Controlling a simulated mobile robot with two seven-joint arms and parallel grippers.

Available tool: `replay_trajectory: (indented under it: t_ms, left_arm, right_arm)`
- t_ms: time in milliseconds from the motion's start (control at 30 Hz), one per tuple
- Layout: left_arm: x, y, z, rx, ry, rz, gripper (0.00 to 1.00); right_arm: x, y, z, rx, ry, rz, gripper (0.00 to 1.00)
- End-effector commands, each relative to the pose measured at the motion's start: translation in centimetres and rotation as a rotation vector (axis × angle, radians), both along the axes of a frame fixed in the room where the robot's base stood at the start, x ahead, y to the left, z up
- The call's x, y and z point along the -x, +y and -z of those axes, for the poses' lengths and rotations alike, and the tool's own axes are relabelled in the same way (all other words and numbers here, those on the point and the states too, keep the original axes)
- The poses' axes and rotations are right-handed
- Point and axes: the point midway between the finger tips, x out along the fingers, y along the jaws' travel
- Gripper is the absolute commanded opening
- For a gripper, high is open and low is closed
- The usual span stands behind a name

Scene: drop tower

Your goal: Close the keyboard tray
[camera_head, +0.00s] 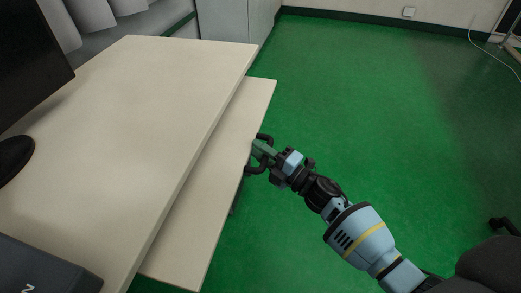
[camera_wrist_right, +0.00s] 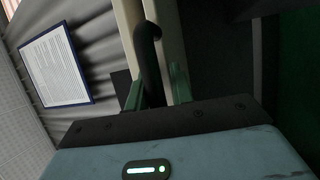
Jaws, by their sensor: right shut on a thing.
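The keyboard tray (camera_head: 222,170) is a cream board that sticks out from under the right edge of the desk top (camera_head: 150,110). My left gripper is not in view.
A dark monitor (camera_head: 30,60) stands at the desk's left, with a dark box (camera_head: 45,268) at the lower left. A grey cabinet (camera_head: 238,20) is behind the desk. The green floor (camera_head: 380,110) to the right is mostly clear.

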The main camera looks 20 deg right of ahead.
Motion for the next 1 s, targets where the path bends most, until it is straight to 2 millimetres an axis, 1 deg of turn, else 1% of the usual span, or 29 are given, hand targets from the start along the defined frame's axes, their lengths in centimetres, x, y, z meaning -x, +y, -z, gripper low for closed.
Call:
replay_trajectory:
  t_ms: [33, 167, 267, 433, 500, 600, 733, 967, 1000]
  left_arm:
    - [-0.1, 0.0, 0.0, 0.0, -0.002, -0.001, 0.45]
    - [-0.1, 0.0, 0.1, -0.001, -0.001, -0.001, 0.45]
    - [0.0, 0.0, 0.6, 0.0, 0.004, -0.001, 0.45]
    - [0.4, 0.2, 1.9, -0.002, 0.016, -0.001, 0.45]
    - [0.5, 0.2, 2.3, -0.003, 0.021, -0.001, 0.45]
    - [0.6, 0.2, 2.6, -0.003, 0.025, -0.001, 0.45]
    - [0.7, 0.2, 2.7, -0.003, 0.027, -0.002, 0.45]
    - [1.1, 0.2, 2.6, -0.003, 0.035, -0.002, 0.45]
    - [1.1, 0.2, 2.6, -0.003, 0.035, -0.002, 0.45]
  right_arm:
    - [-0.1, 0.0, -0.6, -0.006, -0.01, -0.002, 0.0]
    - [-0.4, 0.5, -0.7, -0.01, -0.012, -0.003, 0.0]
    - [-1.5, 2.0, -0.7, -0.014, -0.014, -0.004, 0.0]
    - [-3.9, 5.5, -0.6, -0.016, -0.014, -0.004, 0.0]
    - [-4.7, 6.7, -0.6, -0.015, -0.012, -0.004, 0.0]
    - [-5.4, 7.7, -0.7, -0.015, -0.013, -0.004, 0.0]
    - [-5.7, 8.2, -0.9, -0.013, -0.014, -0.003, 0.0]
    - [-5.7, 8.3, -1.1, -0.014, -0.016, -0.003, 0.0]
    - [-5.7, 8.3, -1.1, -0.014, -0.016, -0.003, 0.27]
